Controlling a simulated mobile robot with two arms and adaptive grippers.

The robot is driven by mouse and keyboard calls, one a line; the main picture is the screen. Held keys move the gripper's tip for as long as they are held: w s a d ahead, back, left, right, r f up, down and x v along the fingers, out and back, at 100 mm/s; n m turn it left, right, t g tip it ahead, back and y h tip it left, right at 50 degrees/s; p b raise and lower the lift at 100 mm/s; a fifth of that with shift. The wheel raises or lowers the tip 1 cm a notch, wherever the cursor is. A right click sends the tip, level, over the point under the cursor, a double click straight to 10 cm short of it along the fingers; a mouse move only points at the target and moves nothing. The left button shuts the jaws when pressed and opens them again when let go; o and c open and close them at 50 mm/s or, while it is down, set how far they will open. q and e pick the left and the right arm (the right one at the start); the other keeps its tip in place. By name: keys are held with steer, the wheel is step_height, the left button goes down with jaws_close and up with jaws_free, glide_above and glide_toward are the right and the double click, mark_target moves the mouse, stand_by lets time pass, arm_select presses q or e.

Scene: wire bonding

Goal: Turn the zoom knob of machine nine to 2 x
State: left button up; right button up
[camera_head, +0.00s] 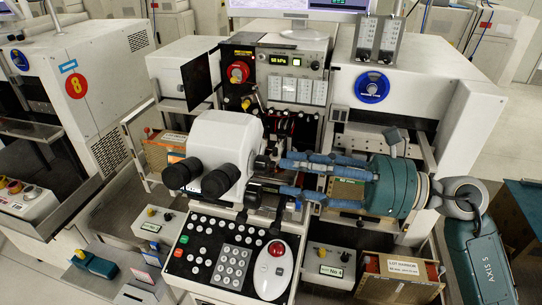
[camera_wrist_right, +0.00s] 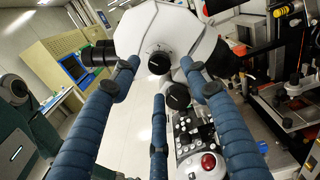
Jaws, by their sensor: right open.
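The white microscope (camera_head: 220,145) stands at the front of the machine, with two black eyepieces (camera_head: 197,180) pointing left and forward. A black side knob (camera_head: 262,163) sticks out of its right side. The wrist view shows this round knob (camera_wrist_right: 158,62) on the white housing and a second dark knob (camera_wrist_right: 177,96) below it. I cannot read any scale marks or tell which is the zoom knob. My right gripper (camera_head: 287,178), with blue ribbed fingers, comes in from the right and is open. Its spread fingertips (camera_wrist_right: 160,75) are close around the upper knob; contact is unclear. My left gripper is not visible.
Below the microscope is a control panel (camera_head: 203,270) with a keypad and a white mouse-like device (camera_head: 273,268) with a red ball. A small box (camera_head: 330,265) stands right of it. Machine parts (camera_head: 295,90) rise behind the fingers. A machine marked 8 (camera_head: 70,85) stands left.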

mark_target(269, 167)
steer(key=p+x, duration=0.1)
steer(key=x, duration=0.3)
steer(key=shift+r, duration=0.15)
steer(key=shift+w+a+p, duration=0.15)
steer(key=shift+a+p, duration=0.2)
steer(key=shift+a, duration=0.15)
steer(key=c, duration=1.2)
